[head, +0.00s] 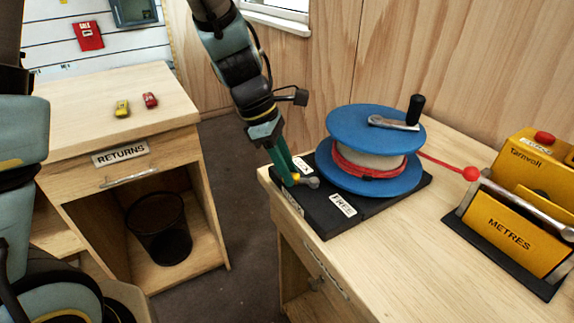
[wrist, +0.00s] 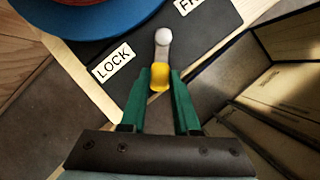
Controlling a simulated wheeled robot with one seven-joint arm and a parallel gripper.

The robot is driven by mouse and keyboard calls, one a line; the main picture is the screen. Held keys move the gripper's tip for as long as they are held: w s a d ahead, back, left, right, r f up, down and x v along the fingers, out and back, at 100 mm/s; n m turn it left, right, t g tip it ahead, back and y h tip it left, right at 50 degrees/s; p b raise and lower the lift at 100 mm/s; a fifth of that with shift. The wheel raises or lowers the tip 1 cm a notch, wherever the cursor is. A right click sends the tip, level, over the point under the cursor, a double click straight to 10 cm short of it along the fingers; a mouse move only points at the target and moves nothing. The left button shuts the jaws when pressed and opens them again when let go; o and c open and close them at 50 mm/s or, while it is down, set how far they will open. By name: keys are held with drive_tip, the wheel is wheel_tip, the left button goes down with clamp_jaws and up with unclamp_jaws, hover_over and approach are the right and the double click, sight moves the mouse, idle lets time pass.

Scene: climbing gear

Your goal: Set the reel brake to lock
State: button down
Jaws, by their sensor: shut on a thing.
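The reel (head: 376,140) is a blue spool with red line on a black base plate (head: 385,207). The brake lever (wrist: 162,50) has a pale round knob and a yellow part. It also shows at the near left of the base in the head view (head: 312,183). The LOCK label (wrist: 113,63) is left of the lever in the wrist view, and the FREE label (wrist: 190,5) is beyond it to the upper right. The lever lies between the labels. My gripper (wrist: 160,78) is shut on the lever at its yellow part, which the green fingers partly hide.
A yellow metre box (head: 505,240) stands to the right on the same bench (head: 420,265), and the line runs to a red ball (head: 471,174) beside it. A returns cabinet (head: 110,110) with two small items stands at left, a dark bin (head: 158,228) inside.

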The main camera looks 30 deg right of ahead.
drive_tip(key=shift+w+d, duration=0.1)
drive_tip(key=shift+d, duration=0.05)
drive_tip(key=c, duration=0.6)
unclamp_jaws()
drive_tip(key=shift+c, duration=0.2)
drive_tip(key=v, duration=1.1)
drive_tip(key=shift+d, duration=0.1)
drive_tip(key=w+a+f+m+t+y, duration=0.1)
drive_tip(key=w+a+f+m, duration=0.1)
drive_tip(key=a, duration=0.8)
drive_tip(key=w+a+f+m+t+y, duration=0.1)
drive_tip(key=w+a+f+m+t, duration=0.1)
drive_tip(key=a, duration=0.9)
drive_tip(key=w+a+f+m+t+y, duration=0.1)
drive_tip(key=w+a+m, duration=0.3)
drive_tip(key=a, duration=0.7)
drive_tip(key=shift+w+a+f+m+t, duration=0.15)
drive_tip(key=shift+w+f+m+t, duration=0.15)
drive_tip(key=shift+f+m+t, duration=0.35)
